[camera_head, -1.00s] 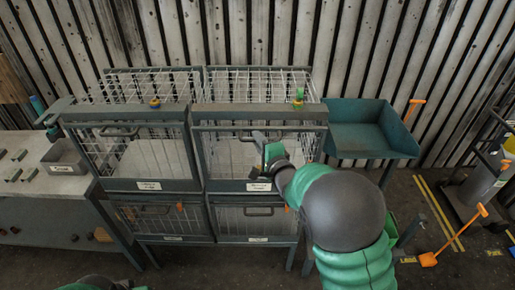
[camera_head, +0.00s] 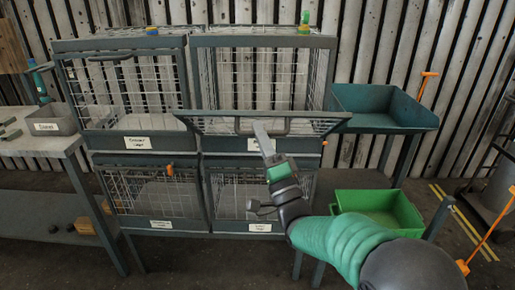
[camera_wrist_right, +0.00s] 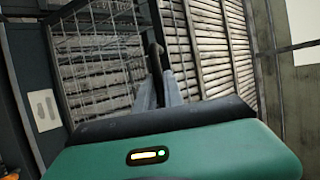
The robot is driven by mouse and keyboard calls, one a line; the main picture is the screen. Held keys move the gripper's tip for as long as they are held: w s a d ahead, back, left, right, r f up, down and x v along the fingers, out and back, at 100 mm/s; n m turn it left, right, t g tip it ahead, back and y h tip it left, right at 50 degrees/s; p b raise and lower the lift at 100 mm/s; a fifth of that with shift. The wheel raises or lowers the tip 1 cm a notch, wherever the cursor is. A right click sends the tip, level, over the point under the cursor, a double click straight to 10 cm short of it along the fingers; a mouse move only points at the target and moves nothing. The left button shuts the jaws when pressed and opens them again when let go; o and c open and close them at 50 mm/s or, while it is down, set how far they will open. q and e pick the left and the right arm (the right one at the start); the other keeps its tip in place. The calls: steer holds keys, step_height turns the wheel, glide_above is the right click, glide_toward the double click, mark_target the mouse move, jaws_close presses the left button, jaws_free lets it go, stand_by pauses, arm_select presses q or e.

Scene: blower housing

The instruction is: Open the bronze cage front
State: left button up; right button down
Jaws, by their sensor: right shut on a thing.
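The cage rack holds wire cages in two rows with grey frames. The upper right cage (camera_head: 318,75) has its front panel (camera_head: 330,124) swung outward and down, so its opening shows above the panel. Its label (camera_head: 255,145) is too small to read, and no bronze colour shows. My right gripper (camera_head: 262,132) is shut on the dark handle (camera_head: 240,126) at the panel's top edge. In the right wrist view the fingers (camera_wrist_right: 157,88) meet at the dark handle (camera_wrist_right: 154,50). My left gripper is not in view.
The upper left cage (camera_head: 120,100) and both lower cages have closed fronts. A teal tray (camera_head: 385,110) stands right of the rack, with a green bin (camera_head: 380,205) below it. A bench (camera_head: 40,145) with a grey box (camera_head: 50,120) is at left.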

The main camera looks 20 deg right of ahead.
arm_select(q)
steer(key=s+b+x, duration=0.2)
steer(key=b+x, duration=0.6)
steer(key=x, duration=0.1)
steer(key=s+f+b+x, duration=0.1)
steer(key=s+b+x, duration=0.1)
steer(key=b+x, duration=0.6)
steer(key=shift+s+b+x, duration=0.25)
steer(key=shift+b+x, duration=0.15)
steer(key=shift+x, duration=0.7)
arm_select(e)
steer(key=s+f+n+y, duration=0.1)
steer(key=f, duration=0.7)
steer(key=s+f+n+t+y, duration=0.1)
steer(key=s+f, duration=0.1)
steer(key=f, duration=0.6)
steer(key=shift+s+a+f+t, duration=0.15)
steer(key=shift+s+f+t, duration=0.05)
steer(key=shift+s+t, duration=0.1)
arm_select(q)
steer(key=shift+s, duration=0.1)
arm_select(e)
steer(key=c, duration=1.5)
jaws_free()
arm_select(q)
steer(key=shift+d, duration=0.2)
arm_select(e)
steer(key=shift+o, duration=0.2)
steer(key=shift+a+y, duration=0.1)
steer(key=shift+y, duration=0.2)
